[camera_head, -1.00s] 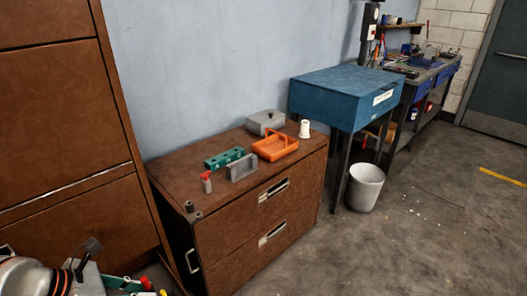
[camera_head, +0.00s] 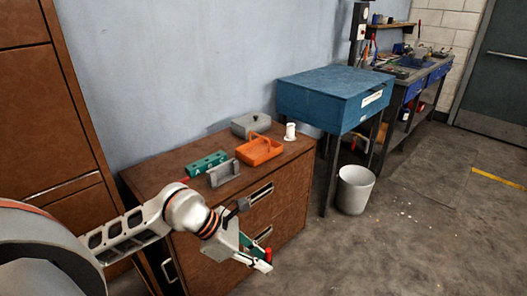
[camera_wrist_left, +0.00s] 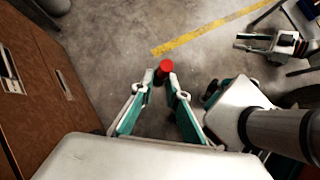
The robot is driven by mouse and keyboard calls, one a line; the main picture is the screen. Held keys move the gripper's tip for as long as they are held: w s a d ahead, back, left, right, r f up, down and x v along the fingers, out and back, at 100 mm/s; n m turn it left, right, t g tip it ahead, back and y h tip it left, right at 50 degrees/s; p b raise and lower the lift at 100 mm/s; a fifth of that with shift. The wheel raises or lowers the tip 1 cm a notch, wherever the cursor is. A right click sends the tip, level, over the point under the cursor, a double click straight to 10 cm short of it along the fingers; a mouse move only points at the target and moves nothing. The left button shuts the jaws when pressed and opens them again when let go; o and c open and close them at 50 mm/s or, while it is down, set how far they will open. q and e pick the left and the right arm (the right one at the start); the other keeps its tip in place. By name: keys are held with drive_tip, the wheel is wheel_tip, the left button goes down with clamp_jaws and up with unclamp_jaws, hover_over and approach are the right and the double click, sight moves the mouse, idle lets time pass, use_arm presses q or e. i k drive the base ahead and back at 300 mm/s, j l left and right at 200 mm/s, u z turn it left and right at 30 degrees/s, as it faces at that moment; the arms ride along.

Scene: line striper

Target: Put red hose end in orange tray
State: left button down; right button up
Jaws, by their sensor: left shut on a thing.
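The orange tray (camera_head: 262,157) with its raised handle sits on the brown cabinet, towards the back right of its top. My left gripper (camera_head: 262,262) is in front of the cabinet, low and away from the tray. It is shut on the red hose end (camera_head: 268,254). In the left wrist view the red hose end (camera_wrist_left: 165,67) sits between the fingertips of my left gripper (camera_wrist_left: 164,80), over the floor. My right gripper (camera_wrist_left: 240,41) shows small in the left wrist view at the upper right; its jaw state is unclear.
On the brown cabinet (camera_head: 150,175) stand a green lettered block (camera_head: 206,163), a grey holder (camera_head: 223,174), a grey box (camera_head: 250,123) and a white spool (camera_head: 290,132). A blue chest (camera_head: 325,95) and a white bin (camera_head: 355,190) stand to the right. The floor ahead is clear.

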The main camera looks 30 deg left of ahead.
sight(259, 145)
drive_tip(key=i, duration=1.2)
drive_tip(key=i+l+u, duration=0.1)
drive_tip(key=i, duration=0.45)
drive_tip(key=i+l+u, duration=0.15)
drive_tip(key=i, duration=0.35)
